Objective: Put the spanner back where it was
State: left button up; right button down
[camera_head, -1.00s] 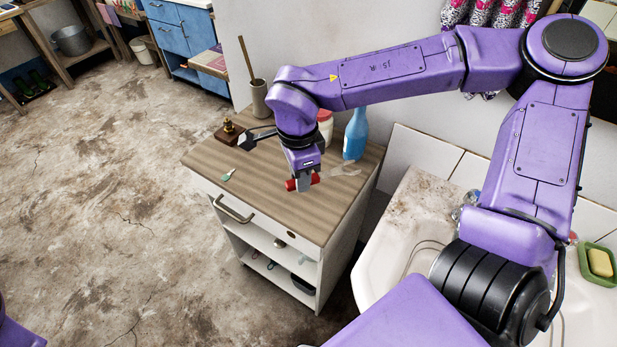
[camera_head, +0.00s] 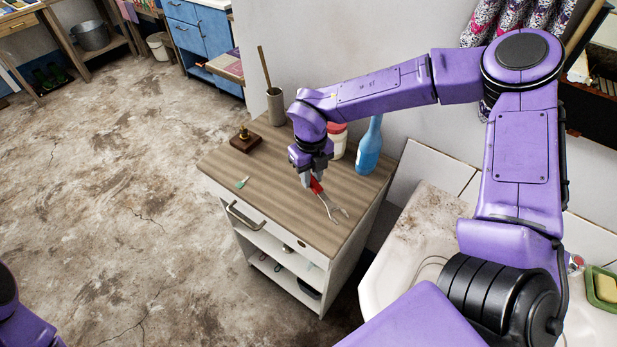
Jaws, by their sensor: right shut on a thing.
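My right gripper (camera_head: 311,180) is over the right front part of the wooden cabinet top (camera_head: 265,187), pointing down. It is shut on the spanner (camera_head: 329,205), a tool with a red grip and a silver, forked-looking end. The metal end points toward the front right of the top. I cannot tell whether the spanner touches the wood or hangs just above it. The gripper covers part of the red grip. My left gripper is out of view; only a purple part of my left arm shows at the lower left.
On the cabinet top stand a blue bottle (camera_head: 369,150), a white jar with a red lid (camera_head: 338,141), a grey holder (camera_head: 275,106) with a stick, a stamp on a wooden block (camera_head: 245,142) and a small green item (camera_head: 242,183). A sink (camera_head: 415,245) lies to the right.

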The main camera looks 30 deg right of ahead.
aim_at(309, 191)
jog(key=f, duration=0.2)
jog(key=w+f, duration=0.1)
jog(key=w+f+p, duration=0.1)
jog(key=f, duration=0.1)
jog(key=shift+w+d+f, duration=0.15)
jog(key=shift+d+f, duration=0.15)
jog(key=shift+d, duration=0.05)
jog(key=shift+f, duration=0.1)
jog(key=shift+f+b, duration=0.2)
jog(key=shift+b, duration=0.1)
jog(key=c, duration=0.9)
grip_release()
jog(key=shift+c, duration=0.2)
jog(key=shift+r, duration=0.1)
